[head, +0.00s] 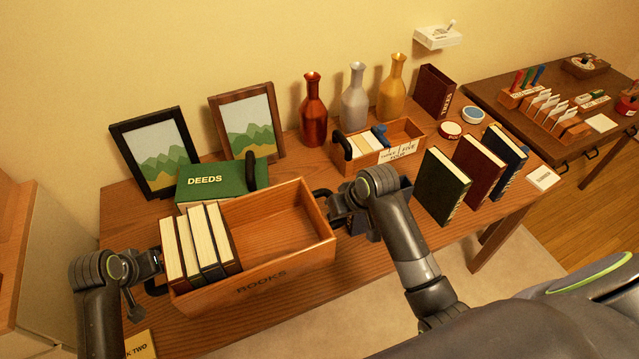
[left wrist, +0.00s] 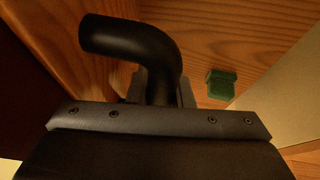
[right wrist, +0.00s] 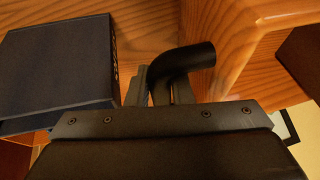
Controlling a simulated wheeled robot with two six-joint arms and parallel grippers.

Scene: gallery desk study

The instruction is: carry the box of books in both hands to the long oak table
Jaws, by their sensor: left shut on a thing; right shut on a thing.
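The box of books (head: 265,277) is an open wooden box marked BOOKS, with several cream-paged books standing upright in its left half and its right half empty. It appears level, over the front of the long wooden table (head: 370,260); I cannot tell whether its base touches the top. My left gripper (head: 155,270) is shut on the box's dark left handle, which shows in the left wrist view (left wrist: 135,40). My right gripper (head: 333,203) is shut on the right handle, seen in the right wrist view (right wrist: 185,62).
Behind the box are a green DEEDS box (head: 222,180) and two framed pictures. A smaller wooden box (head: 378,160), three bottles and several upright books stand to the right. A dark blue book (right wrist: 60,65) lies near my right gripper. A darker table stands far right.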

